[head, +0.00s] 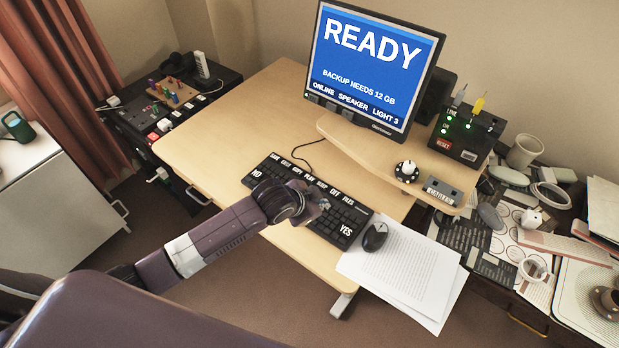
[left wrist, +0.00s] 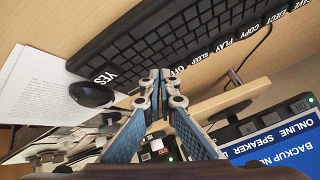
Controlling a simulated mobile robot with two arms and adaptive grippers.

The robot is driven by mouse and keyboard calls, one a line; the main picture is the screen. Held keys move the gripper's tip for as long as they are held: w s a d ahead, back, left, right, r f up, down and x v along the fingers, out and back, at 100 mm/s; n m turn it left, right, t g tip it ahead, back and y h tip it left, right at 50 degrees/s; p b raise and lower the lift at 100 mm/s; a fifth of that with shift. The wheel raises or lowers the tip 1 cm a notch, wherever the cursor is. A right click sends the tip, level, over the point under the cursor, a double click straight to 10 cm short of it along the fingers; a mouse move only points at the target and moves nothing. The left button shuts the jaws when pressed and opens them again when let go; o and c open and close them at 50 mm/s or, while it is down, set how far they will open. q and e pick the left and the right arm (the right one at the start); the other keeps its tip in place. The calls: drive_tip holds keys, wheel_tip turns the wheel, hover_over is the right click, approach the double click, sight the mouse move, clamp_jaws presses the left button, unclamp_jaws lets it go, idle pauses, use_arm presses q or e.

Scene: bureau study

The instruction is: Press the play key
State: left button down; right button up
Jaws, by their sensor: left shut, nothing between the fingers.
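The black keyboard (head: 345,222) lies on the wooden desk, with white labels along its far edge and large NO and YES keys. The label PLAY (head: 309,177) is in the middle of that row; it also shows in the left wrist view (left wrist: 233,41), between COPY and SLEEP. My left gripper (head: 321,205) is over the right-middle of the keyboard and hides some keys. In the left wrist view its blue fingers (left wrist: 158,76) are shut and empty, with the tips nearest the OFF and SLEEP labels. I cannot tell whether they touch a key. My right gripper is not in view.
The monitor (head: 371,62) reads READY and BACKUP NEEDS 12 GB. A black mouse (head: 375,237) and papers (head: 405,268) lie right of the keyboard. A raised shelf (head: 350,136) holds a knob (head: 406,170). The desk left of the keyboard is clear.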

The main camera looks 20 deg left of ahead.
use_arm(q)
wheel_tip(320, 180, up, 7)
drive_tip(key=m+t, duration=0.2)
hover_over(309, 179)
drive_tip(key=shift+s+f+y, duration=0.1)
drive_tip(key=shift+y, duration=0.3)
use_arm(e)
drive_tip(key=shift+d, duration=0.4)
use_arm(q)
wheel_tip(309, 179, down, 8)
drive_tip(key=b, duration=0.8)
drive_tip(key=shift+f, duration=0.4)
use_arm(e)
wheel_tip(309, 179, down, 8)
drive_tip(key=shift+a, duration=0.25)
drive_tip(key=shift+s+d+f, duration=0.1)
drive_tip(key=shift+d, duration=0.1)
use_arm(q)
drive_tip(key=shift+f, duration=0.15)
drive_tip(key=shift+f, duration=0.25)
